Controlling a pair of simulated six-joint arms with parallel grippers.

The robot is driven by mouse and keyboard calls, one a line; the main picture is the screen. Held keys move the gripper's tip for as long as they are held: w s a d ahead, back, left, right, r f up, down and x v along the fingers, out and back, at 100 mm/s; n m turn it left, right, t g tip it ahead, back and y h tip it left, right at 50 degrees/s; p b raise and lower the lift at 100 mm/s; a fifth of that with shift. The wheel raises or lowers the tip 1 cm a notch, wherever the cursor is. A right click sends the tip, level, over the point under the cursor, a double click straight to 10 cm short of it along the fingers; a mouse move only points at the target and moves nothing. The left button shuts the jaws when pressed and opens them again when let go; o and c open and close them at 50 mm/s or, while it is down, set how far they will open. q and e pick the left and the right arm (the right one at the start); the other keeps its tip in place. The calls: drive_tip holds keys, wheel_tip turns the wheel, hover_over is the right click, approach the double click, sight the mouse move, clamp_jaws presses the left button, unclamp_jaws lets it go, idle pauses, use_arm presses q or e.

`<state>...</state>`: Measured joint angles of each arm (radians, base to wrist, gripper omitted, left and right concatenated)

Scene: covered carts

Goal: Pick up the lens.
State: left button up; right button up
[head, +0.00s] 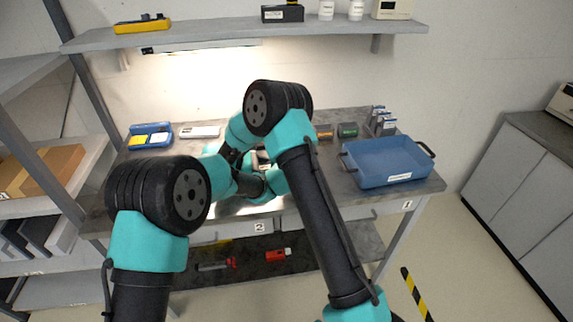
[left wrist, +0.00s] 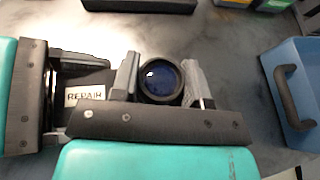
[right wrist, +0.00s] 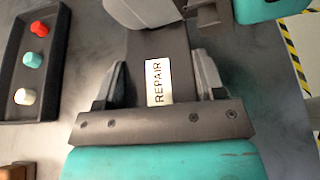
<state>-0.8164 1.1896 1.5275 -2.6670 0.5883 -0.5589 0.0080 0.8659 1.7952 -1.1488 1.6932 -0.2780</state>
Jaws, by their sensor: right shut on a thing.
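The lens (left wrist: 161,82), a round black barrel with dark blue glass, shows in the left wrist view with its glass facing the camera. My left gripper (left wrist: 161,85) is open, with one finger on each side of the lens. In the right wrist view my right gripper (right wrist: 160,82) is shut on a dark block with a white label reading REPAIR (right wrist: 158,82). The block also shows at the left of the left wrist view (left wrist: 85,94), close beside my left gripper. In the head view my arms hide the lens and both grippers' fingertips.
A blue tray (head: 387,178) with black handles stands at the bench's right end. A small blue bin (head: 163,130) sits at the left. A black tray (right wrist: 53,58) holds coloured knobs. A shelf (head: 215,36) hangs above the grey bench. My two grippers are very close together.

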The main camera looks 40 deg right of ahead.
use_arm(q)
drive_tip(key=c, duration=0.5)
drive_tip(key=shift+o, duration=0.2)
drive_tip(key=shift+r, duration=0.15)
drive_tip(key=shift+r, duration=0.25)
wheel_tip(320, 180, up, 3)
drive_tip(key=shift+f, duration=0.1)
drive_tip(key=s+a, duration=1.1)
drive_tip(key=s, duration=0.3)
drive_tip(key=shift+s, duration=0.1)
use_arm(e)
drive_tip(key=o, duration=1)
